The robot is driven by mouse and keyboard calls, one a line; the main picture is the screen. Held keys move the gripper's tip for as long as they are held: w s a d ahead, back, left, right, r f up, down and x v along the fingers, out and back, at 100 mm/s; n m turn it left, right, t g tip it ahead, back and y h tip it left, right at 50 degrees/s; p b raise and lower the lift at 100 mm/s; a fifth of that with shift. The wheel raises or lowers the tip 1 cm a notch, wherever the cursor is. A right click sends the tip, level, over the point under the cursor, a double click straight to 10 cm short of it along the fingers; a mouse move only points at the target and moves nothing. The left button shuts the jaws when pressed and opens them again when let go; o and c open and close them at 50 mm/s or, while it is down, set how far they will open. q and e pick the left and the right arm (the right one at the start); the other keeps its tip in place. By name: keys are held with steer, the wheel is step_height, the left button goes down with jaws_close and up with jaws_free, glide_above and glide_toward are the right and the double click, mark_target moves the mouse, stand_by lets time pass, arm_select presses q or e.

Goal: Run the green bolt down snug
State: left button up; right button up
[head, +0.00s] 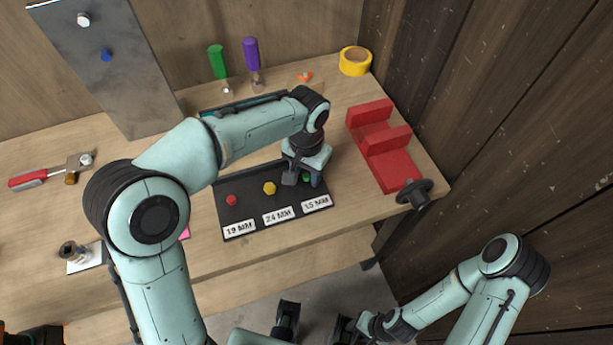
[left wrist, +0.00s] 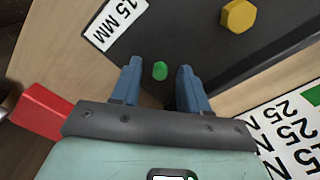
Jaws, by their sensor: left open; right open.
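The green bolt (head: 307,178) has a small hexagonal head and stands at the right end of a dark panel (head: 240,196), above the 15 MM label. In the left wrist view the green bolt (left wrist: 160,70) shows between the two blue fingers, with a gap on each side. My left gripper (head: 302,180) is open over it, and its fingertips also show in that view (left wrist: 158,82). My right gripper (head: 345,326) is low at the bottom of the head view, in front of the bench, open and partly cut off.
A yellow bolt (head: 269,188) and a red bolt (head: 231,200) stand on the same panel. A red block (head: 380,150) is to the right. Green (head: 217,62) and purple (head: 251,54) handled tools stand behind. A red-handled ratchet (head: 40,174) lies left, a socket (head: 72,251) nearer.

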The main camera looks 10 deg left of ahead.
mark_target(306, 176)
arm_select(q)
steer(key=shift+r+p, duration=2.65)
steer(key=shift+r, duration=0.95)
steer(key=shift+w+f, duration=0.1)
arm_select(e)
step_height(306, 176, up, 6)
steer(key=w, duration=0.2)
steer(key=shift+w, duration=0.35)
steer(key=shift+s+f, duration=0.1)
